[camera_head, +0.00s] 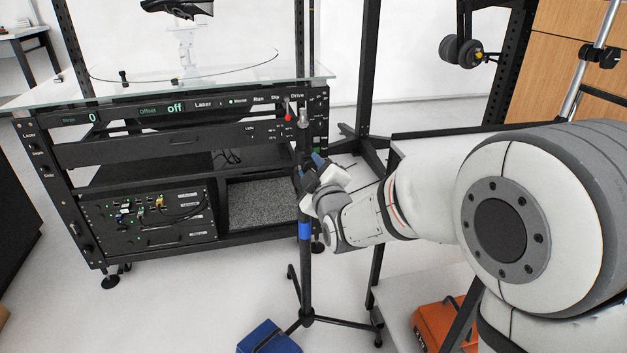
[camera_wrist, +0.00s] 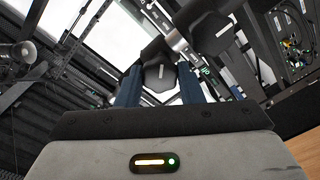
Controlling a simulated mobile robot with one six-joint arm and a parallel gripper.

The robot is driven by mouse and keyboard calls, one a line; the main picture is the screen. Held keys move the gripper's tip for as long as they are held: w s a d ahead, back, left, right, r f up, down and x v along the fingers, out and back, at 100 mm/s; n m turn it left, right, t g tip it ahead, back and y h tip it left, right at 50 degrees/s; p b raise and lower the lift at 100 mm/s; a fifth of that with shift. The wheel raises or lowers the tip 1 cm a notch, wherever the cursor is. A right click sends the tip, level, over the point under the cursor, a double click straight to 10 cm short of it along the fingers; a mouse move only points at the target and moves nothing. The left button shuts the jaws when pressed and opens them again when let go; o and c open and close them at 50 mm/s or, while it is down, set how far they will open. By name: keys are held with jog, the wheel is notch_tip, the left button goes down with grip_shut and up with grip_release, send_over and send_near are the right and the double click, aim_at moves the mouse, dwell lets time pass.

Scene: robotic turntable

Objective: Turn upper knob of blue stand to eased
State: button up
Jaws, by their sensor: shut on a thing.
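The blue stand (camera_head: 305,231) is a black upright pole with a blue band, on tripod legs, in front of the rack's right end. My gripper (camera_head: 309,167) reaches its upper part from the right. In the wrist view my gripper (camera_wrist: 160,82) has its two blue fingers on either side of a black knob, the upper knob (camera_wrist: 159,73), and is shut on it. The knob carries a short pale mark, about upright in that view. A black collar (camera_wrist: 204,26) with a slanted pale mark is beside it. In the head view my gripper hides the knob.
The black turntable rack (camera_head: 150,160) with a glass top (camera_head: 200,93) stands close behind, to the left. A blue case (camera_head: 268,338) lies by the tripod's feet. An orange case (camera_head: 440,325) is at lower right. The floor at front left is clear.

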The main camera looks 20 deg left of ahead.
jog(key=n+b, duration=0.3)
jog(key=n, duration=0.2)
jog(key=shift+f+n+b, duration=0.1)
jog(key=shift+n+b, duration=0.2)
jog(key=shift+b, duration=0.05)
jog(key=shift+n+b, duration=0.7)
jog(key=shift+n, duration=1.4)
jog(key=o, duration=1)
jog(key=p+v, duration=0.2)
jog(key=v, duration=0.5)
jog(key=shift+s+d, duration=0.3)
